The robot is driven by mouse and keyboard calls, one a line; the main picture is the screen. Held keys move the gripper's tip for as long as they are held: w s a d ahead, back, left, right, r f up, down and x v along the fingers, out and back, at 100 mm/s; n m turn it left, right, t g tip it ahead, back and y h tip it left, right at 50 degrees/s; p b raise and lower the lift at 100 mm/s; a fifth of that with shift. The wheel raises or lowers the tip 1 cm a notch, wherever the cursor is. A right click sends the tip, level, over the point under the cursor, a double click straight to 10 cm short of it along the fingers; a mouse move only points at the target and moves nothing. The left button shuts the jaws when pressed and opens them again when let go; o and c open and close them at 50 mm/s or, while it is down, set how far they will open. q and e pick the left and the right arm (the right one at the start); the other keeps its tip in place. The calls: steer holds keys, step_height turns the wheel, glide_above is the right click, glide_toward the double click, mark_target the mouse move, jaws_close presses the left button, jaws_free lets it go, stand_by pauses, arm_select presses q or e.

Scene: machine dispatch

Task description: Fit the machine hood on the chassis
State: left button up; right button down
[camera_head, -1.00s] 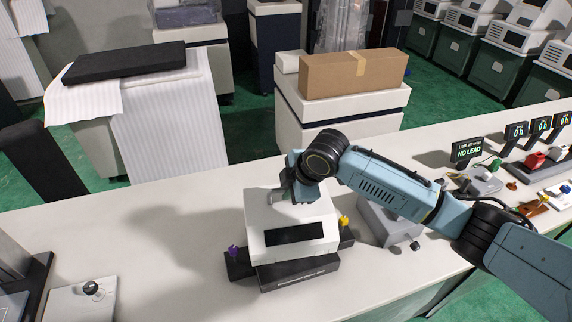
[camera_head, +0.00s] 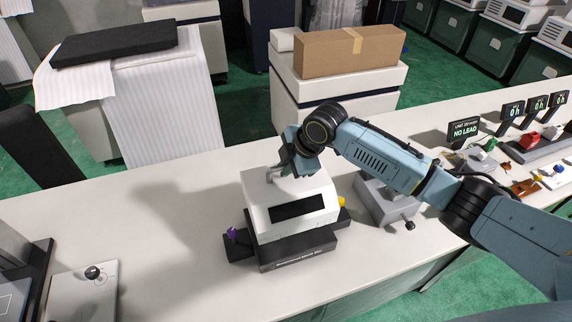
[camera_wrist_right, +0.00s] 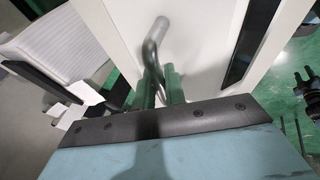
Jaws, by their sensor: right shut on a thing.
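The white machine hood (camera_head: 262,196) with a dark window on its front is held over the black chassis (camera_head: 290,258). It sits at or just above the chassis and looks slightly turned against it; whether it touches cannot be told. A purple knob (camera_head: 231,233) shows on the chassis's left and a yellow knob (camera_head: 341,201) on its right. My right gripper (camera_head: 291,172) is shut on the metal handle on top of the hood. The right wrist view shows the handle (camera_wrist_right: 155,45) between the green fingers (camera_wrist_right: 158,88). My left gripper is not in view.
A grey fixture (camera_head: 383,200) stands right of the chassis, partly behind my right arm. A plate with a black knob (camera_head: 82,292) lies at the front left. The NO LEAD sign (camera_head: 464,131) and coloured parts are at the right.

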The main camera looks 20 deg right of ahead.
mark_target(287, 178)
steer(key=shift+f+b, duration=1.35)
steer(key=shift+f, duration=1.1)
steer(key=shift+p, duration=0.85)
steer(key=shift+f+b, duration=0.95)
steer(key=shift+f, duration=0.75)
steer(key=c, duration=1.4)
jaws_free()
steer(key=shift+o, duration=0.2)
steer(key=shift+s+f, duration=0.1)
steer(key=shift+s, duration=0.05)
steer(key=v, duration=1.3)
steer(key=shift+r+b, duration=0.3)
steer(key=shift+r, duration=0.05)
